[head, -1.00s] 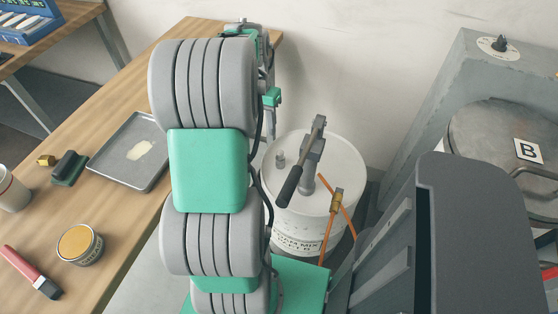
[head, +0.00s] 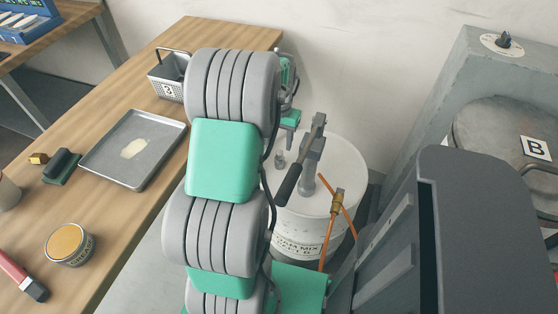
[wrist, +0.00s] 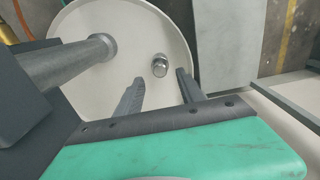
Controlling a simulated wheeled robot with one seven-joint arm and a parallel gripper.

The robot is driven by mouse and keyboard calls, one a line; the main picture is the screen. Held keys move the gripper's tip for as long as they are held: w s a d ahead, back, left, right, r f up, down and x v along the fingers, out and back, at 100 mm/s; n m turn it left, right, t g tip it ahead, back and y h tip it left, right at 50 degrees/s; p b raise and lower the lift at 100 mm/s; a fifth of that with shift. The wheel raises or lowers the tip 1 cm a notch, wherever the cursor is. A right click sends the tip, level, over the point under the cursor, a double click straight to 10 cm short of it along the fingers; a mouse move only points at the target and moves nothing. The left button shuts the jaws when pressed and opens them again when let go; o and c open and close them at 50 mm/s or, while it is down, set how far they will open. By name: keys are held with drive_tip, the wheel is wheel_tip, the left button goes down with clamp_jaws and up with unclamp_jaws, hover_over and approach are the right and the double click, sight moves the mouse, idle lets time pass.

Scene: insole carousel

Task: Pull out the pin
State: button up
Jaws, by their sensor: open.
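A white drum (head: 342,168) stands on the floor right of the bench. On its lid stands a short, round metal piece (head: 279,159), probably the pin; I cannot tell for certain. It also shows in the wrist view (wrist: 160,66), seen from above. My gripper (wrist: 158,87) is open and empty, its two grey fingers pointing toward the metal piece, which lies just beyond and between the tips, apparently untouched. In the head view my arm hides most of the gripper. A grey pump (head: 313,165) with a black-gripped lever (head: 289,186) rises from the lid beside the metal piece.
An orange hose (head: 329,240) with a brass fitting hangs at the drum's front. The wooden bench (head: 120,95) holds a tray (head: 112,174), a basket marked 3 (head: 166,90), a tin (head: 70,244) and a brush. A grey machine (head: 455,105) stands at the right.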

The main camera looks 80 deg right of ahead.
sight(280, 152)
wheel_tip(280, 152, down, 6)
drive_tip(key=shift+r+b, duration=0.25)
drive_tip(key=shift+b, duration=0.85)
drive_tip(key=shift+r+p, duration=0.1)
drive_tip(key=shift+p, duration=0.2)
clamp_jaws()
idle(0.5)
idle(0.3)
drive_tip(key=shift+r, duration=0.1)
idle(0.7)
drive_tip(key=shift+r+p, duration=2.3)
drive_tip(key=shift+r, duration=0.55)
